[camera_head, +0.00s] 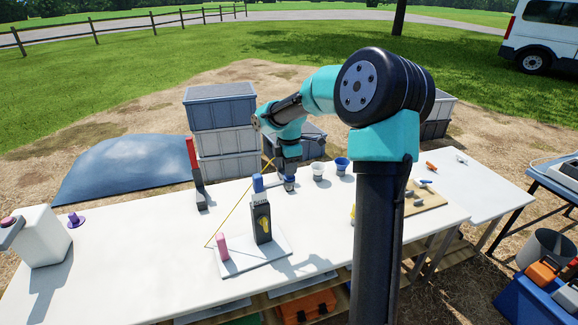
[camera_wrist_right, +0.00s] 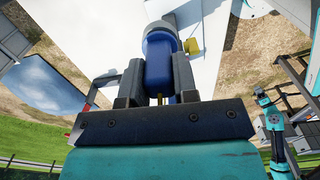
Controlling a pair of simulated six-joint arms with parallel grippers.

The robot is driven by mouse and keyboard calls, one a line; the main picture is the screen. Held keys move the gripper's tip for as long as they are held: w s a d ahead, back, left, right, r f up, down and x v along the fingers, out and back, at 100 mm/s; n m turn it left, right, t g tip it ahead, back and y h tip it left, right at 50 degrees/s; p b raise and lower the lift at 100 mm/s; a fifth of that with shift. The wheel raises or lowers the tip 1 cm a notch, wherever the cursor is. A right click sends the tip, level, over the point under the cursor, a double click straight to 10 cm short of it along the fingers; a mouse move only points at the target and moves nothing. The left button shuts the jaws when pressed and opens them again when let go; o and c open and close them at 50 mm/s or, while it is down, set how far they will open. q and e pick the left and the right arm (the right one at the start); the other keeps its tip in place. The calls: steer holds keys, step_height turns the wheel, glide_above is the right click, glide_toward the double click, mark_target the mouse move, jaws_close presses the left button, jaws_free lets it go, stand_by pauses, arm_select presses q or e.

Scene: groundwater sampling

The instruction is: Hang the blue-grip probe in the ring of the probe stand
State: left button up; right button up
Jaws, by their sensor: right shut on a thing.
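My right gripper (camera_head: 289,184) is low over the white table, behind the dark upright block. In the right wrist view its two fingers (camera_wrist_right: 157,85) are shut on a rounded blue grip, which I take to be the blue-grip probe (camera_wrist_right: 157,65). A paler collar and grey end show beyond the fingers. A dark block (camera_head: 261,222) on a pale base plate (camera_head: 275,258) has a blue piece (camera_head: 258,183) at its top and a pink peg (camera_head: 222,246) beside it. I cannot make out the stand's ring. My left gripper is not in view.
A white cup (camera_head: 318,169) and a blue cup (camera_head: 341,166) stand right of the gripper. A red-topped dark upright (camera_head: 194,170) stands to its left. A thin yellow line (camera_head: 240,204) slants beside the block.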

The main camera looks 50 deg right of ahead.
steer(key=shift+f, duration=0.25)
stand_by(0.4)
steer(key=o, duration=1)
step_height(320, 180, up, 18)
steer(key=shift+f, duration=0.25)
stand_by(0.7)
